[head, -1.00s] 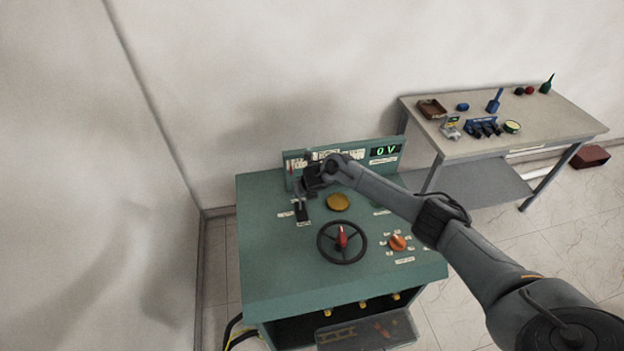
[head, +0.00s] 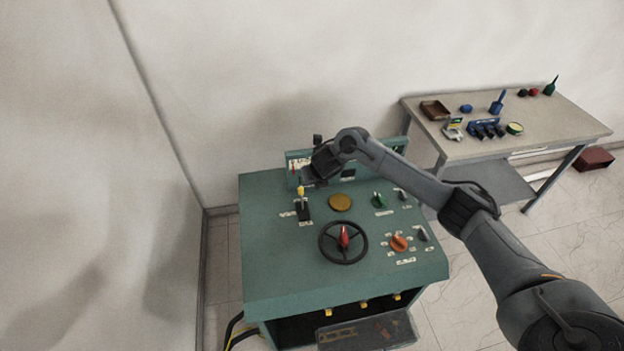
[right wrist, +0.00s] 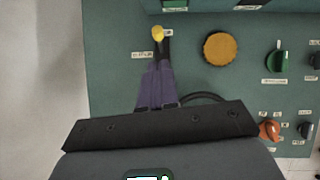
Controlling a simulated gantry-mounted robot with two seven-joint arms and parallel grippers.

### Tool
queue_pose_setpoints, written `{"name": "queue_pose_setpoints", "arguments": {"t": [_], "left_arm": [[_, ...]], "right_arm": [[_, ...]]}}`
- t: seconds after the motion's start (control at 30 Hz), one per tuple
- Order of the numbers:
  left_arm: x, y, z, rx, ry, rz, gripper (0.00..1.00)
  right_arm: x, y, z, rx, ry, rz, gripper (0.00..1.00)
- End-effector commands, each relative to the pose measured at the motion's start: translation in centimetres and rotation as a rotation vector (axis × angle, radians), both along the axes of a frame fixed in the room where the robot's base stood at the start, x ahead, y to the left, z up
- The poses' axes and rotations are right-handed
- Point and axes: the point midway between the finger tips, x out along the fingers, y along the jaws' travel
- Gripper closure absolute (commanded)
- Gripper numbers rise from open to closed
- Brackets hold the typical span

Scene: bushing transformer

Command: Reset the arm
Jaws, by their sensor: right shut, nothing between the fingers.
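The green control console (head: 270,270) stands in the middle of the head view. My right gripper (right wrist: 160,68) is shut and empty; it shows above the console top in the right wrist view. In the head view my right arm comes in from the right, and its wrist is over the back of the console. A yellow-tipped lever (head: 301,191) stands on the console just below the gripper. Its yellow tip (right wrist: 157,33) shows just beyond the fingertips in the right wrist view; I see clearance in the head view but cannot tell how much. My left gripper is not in view.
The console carries a yellow round button (head: 340,202), a black handwheel (head: 343,242), an orange knob (head: 399,243) and a green knob (head: 379,200). My arm hides part of the back panel (head: 295,160). A workbench (head: 550,125) with small items stands at the right.

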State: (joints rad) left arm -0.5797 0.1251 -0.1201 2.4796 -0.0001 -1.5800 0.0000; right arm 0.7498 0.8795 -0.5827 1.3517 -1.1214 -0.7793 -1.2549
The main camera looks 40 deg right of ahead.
Motion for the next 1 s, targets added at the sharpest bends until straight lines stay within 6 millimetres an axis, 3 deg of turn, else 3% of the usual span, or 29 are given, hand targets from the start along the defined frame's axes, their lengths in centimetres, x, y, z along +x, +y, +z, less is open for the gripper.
{"name": "queue_pose_setpoints", "arguments": {"t": [0.33, 0.47, 0.57, 0.67, 0.8, 0.9, 1.0], "left_arm": [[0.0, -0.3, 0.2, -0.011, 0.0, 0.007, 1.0], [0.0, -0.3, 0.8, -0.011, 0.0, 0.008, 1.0], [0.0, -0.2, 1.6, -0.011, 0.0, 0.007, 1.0], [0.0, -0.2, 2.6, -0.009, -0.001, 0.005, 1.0], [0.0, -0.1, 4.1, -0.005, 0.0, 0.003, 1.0], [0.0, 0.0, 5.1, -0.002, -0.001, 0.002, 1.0], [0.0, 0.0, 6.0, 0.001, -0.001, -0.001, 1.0]], "right_arm": [[0.0, 0.9, -0.4, 0.011, -0.007, -0.006, 1.0], [-0.4, 4.4, -1.7, 0.063, -0.037, -0.044, 1.0], [-1.4, 9.1, -3.1, 0.152, -0.08, -0.118, 1.0], [-3.7, 15.0, -4.4, 0.293, -0.129, -0.253, 1.0], [-8.7, 22.0, -4.5, 0.543, -0.177, -0.549, 1.0], [-12.9, 25.2, -3.7, 0.718, -0.184, -0.818, 1.0], [-17.5, 26.7, -2.4, 0.87, -0.174, -1.127, 1.0]]}}
